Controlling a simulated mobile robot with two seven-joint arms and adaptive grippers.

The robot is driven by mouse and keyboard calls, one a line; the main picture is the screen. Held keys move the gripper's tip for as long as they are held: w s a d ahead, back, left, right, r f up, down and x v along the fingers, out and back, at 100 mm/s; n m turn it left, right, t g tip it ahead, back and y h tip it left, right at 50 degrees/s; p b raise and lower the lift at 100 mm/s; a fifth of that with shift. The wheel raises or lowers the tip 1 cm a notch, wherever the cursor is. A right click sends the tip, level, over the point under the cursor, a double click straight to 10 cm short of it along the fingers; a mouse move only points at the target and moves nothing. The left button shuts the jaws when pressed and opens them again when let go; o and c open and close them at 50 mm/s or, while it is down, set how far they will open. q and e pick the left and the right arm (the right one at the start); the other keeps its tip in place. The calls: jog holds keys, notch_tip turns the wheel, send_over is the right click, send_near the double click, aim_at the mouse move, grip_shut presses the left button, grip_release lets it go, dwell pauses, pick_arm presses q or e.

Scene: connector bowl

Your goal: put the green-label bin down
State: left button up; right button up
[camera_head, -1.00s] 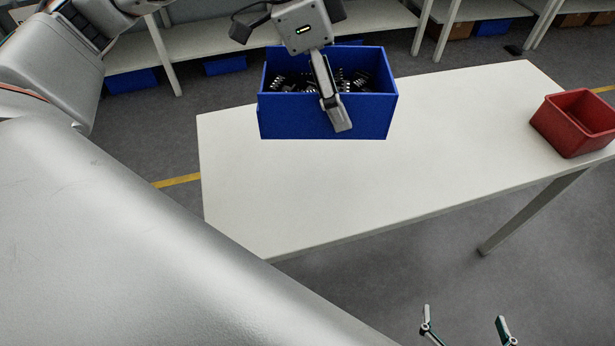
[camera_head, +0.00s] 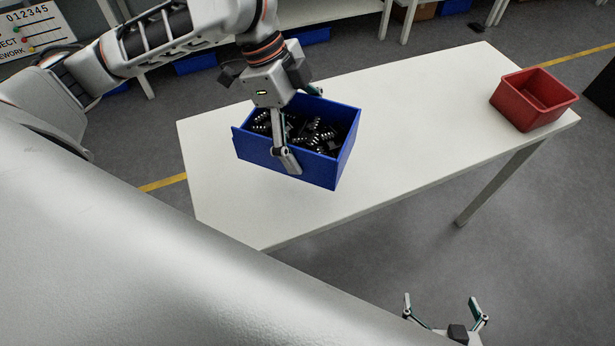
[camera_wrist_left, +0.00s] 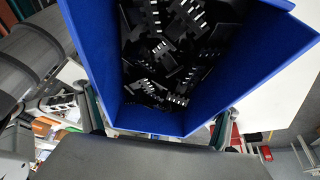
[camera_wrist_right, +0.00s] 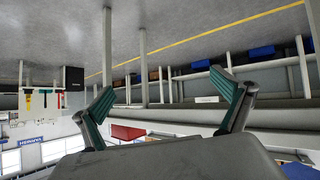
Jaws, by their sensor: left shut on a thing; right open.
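A blue open bin (camera_head: 312,168) full of black connectors (camera_head: 310,133) is over the left half of the white table (camera_head: 400,130). No green label shows on its visible sides. My left gripper (camera_head: 302,130) is shut on the bin, with a finger outside its near wall and the other at the far side. The left wrist view shows the bin's blue wall (camera_wrist_left: 95,50) between the fingers. I cannot tell whether its base touches the table. My right gripper (camera_head: 441,312) is open and empty, low in front of the table, away from the bin.
A red empty bin (camera_head: 533,100) stands at the table's right end. The table top between the blue and red bins is clear. Shelves with blue bins (camera_head: 196,63) stand behind the table, across a gap of grey floor.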

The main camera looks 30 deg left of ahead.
pick_arm(q)
notch_tip(320, 180, down, 8)
jog(key=shift+f+b, duration=0.1)
jog(key=shift+b, duration=1.1)
jog(key=shift+f, duration=0.55)
notch_tip(320, 180, down, 3)
jog(key=shift+f+b, duration=0.1)
jog(key=shift+b, duration=0.65)
jog(key=o, duration=1.8)
jog(key=shift+f, duration=0.1)
jog(key=shift+o, duration=0.2)
pick_arm(e)
jog(key=f, duration=0.4)
jog(key=shift+s+d, duration=0.1)
jog(key=shift+d, duration=0.1)
jog(key=shift+f, duration=0.1)
